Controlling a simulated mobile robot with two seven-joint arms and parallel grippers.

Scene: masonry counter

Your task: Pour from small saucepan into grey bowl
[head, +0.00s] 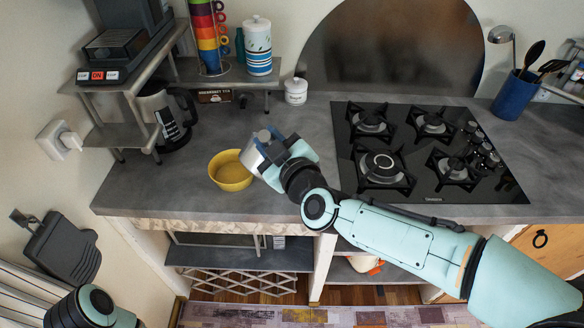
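The only bowl I see is yellow (231,176), not grey. It stands upright on the dark counter, left of the hob. The small saucepan (252,158) looks like a silver metal vessel just right of the bowl, tilted towards it and overlapping its right rim in the head view. My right gripper (272,150) appears shut on the saucepan, its fingers and arm hiding most of it. I cannot see the saucepan's contents or any falling stream.
A black gas hob (420,150) lies to the right. A coffee jug (168,118) stands under the shelf on the left. A white lidded jar (296,91) is behind the saucepan. A blue utensil pot (514,95) is at the back right. Counter left of the bowl is clear.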

